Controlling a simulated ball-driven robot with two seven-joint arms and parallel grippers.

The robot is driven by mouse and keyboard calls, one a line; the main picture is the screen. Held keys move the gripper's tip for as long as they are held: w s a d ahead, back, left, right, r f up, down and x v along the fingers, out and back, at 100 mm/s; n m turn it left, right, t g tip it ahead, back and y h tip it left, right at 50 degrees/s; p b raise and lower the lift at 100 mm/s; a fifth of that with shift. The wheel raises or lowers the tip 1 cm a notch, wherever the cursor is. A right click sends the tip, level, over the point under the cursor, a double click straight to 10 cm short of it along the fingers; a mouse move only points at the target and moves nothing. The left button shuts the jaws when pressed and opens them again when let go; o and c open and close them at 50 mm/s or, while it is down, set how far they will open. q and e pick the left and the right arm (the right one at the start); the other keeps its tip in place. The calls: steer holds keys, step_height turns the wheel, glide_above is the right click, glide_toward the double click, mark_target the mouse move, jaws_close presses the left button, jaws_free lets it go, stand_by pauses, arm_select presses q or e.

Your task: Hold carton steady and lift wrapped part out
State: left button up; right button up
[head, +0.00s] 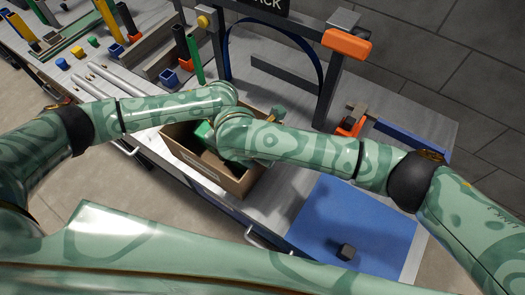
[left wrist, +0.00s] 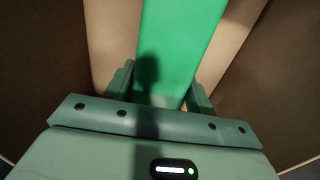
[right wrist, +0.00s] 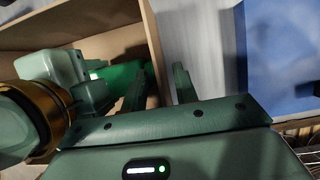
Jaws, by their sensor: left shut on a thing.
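The open cardboard carton (head: 222,178) stands on the bench, partly hidden under my arms. The wrapped part (left wrist: 180,40) is a bright green block inside it; it also shows in the head view (head: 204,132) and the right wrist view (right wrist: 118,76). My left gripper (left wrist: 160,85) reaches into the carton and is shut on the wrapped part, one finger on each side. My right gripper (right wrist: 158,80) is at the carton's right wall, with one finger inside and one outside. Its fingers are apart, with a gap visible beside the wall.
A frame with an orange cap (head: 347,43) stands behind. Pale rods (head: 110,88) and several small coloured bins, one blue (head: 169,78), are at the left.

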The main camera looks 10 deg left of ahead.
steer(key=shift+w+d+f, duration=0.1)
steer(key=shift+w+f, duration=0.1)
steer(key=shift+f, duration=0.3)
jaws_close()
arm_select(q)
steer(key=shift+r, duration=0.15)
stand_by(0.7)
steer(key=shift+w+r, duration=0.1)
steer(key=shift+r, duration=5.35)
steer(key=shift+c, duration=1.2)
steer(key=shift+r, duration=0.85)
jaws_close()
steer(key=shift+r, duration=1.55)
arm_select(e)
steer(key=shift+d+f, duration=0.15)
steer(key=shift+d, duration=0.05)
